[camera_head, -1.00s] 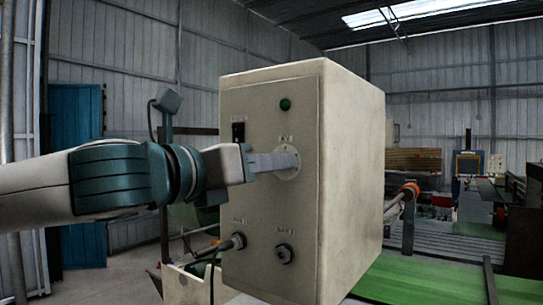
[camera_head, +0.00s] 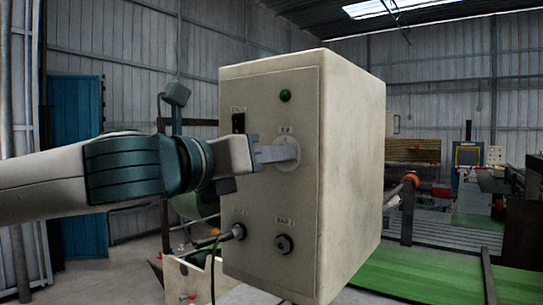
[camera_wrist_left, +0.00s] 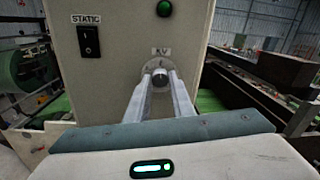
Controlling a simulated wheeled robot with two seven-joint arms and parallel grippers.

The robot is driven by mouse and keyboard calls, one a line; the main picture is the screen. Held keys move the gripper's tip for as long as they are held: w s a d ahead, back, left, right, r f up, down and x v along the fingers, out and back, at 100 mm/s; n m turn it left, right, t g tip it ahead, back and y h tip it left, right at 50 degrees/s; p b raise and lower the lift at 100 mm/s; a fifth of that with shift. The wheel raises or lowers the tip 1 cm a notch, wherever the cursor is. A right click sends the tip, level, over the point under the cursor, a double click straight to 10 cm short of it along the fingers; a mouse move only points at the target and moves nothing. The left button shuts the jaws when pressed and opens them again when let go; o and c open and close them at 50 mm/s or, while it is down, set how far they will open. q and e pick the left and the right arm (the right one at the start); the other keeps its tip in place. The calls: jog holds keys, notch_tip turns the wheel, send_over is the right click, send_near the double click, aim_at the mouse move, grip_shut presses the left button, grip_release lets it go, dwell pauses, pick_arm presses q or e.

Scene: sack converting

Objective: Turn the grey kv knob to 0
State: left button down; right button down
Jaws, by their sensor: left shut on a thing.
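My left gripper (camera_head: 284,154) reaches in from the left at the dial. In the left wrist view its two fingers (camera_wrist_left: 160,84) stand on either side of the knob, shut on it. The fingers hide the knob in the head view. The knob's pointer and the dial numbers are too small to read. My right gripper is not in view.
The box front also has a green lamp (camera_head: 285,95), a black STATIC switch (camera_head: 238,123), a cable plug (camera_head: 238,231) and a lower round connector (camera_head: 284,244). A green surface (camera_head: 425,272) lies to the right. Free air surrounds the arm at the left.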

pick_arm(q)
jog(key=shift+n, duration=0.3)
pick_arm(e)
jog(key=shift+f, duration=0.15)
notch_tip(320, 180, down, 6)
jog(key=b, duration=0.6)
pick_arm(q)
jog(key=shift+d+n+t+y+b, duration=0.2)
jog(key=shift+n+b, duration=1.5)
jog(key=shift+n, duration=4.35)
jog(key=shift+a+n+t+y+b, duration=0.2)
jog(key=shift+n+b, duration=1.45)
jog(key=shift+n, duration=4.4)
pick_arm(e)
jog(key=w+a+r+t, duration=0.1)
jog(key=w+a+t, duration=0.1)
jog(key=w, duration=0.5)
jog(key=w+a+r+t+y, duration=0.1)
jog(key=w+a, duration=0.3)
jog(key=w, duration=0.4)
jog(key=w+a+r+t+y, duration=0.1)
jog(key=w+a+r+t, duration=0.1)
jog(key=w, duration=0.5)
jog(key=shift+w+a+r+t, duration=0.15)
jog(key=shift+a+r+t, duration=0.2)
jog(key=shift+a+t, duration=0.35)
pick_arm(q)
jog(key=shift+d, duration=0.1)
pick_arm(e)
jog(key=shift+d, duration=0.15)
